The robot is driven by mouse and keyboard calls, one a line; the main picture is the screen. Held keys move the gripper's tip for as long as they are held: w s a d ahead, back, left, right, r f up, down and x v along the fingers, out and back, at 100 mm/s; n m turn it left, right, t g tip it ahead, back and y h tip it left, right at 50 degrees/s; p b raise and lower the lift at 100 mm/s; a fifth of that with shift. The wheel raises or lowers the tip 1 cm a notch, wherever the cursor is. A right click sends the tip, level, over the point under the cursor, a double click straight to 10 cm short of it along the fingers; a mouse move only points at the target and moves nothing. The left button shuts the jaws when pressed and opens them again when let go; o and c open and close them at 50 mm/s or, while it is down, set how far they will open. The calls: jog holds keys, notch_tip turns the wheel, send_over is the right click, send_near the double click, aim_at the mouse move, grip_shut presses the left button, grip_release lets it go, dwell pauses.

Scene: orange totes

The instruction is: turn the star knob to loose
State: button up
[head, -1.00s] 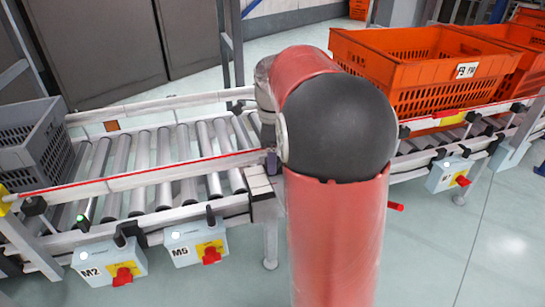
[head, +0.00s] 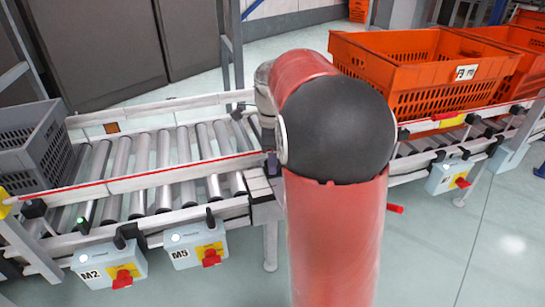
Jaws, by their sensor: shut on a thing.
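My red and black arm (head: 337,130) stands in the middle of the head view and blocks what lies behind it. My gripper is hidden behind the arm, so its fingers do not show. I cannot make out a star knob in this view; it may be behind the arm too.
A roller conveyor (head: 150,185) runs left of the arm, with a grey crate (head: 50,150) on it. Control boxes M2 (head: 92,275) and M5 (head: 180,255) with red switches hang in front. An orange tote (head: 440,65) sits on the right conveyor. Floor is clear at right.

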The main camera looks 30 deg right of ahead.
jog(key=n+p, duration=0.2)
jog(key=n, duration=0.3)
jog(key=shift+r+p, duration=0.15)
jog(key=shift+p, duration=0.2)
jog(key=n+p, duration=0.2)
jog(key=n, duration=0.4)
jog(key=shift+n, duration=0.4)
jog(key=n+p, duration=0.1)
jog(key=n, duration=0.5)
jog(key=n+p, duration=0.1)
jog(key=n, duration=0.4)
jog(key=shift+n, duration=0.4)
jog(key=o, duration=1)
notch_tip(320, 180, up, 8)
jog(key=shift+f+p, duration=0.25)
jog(key=shift+p, duration=0.15)
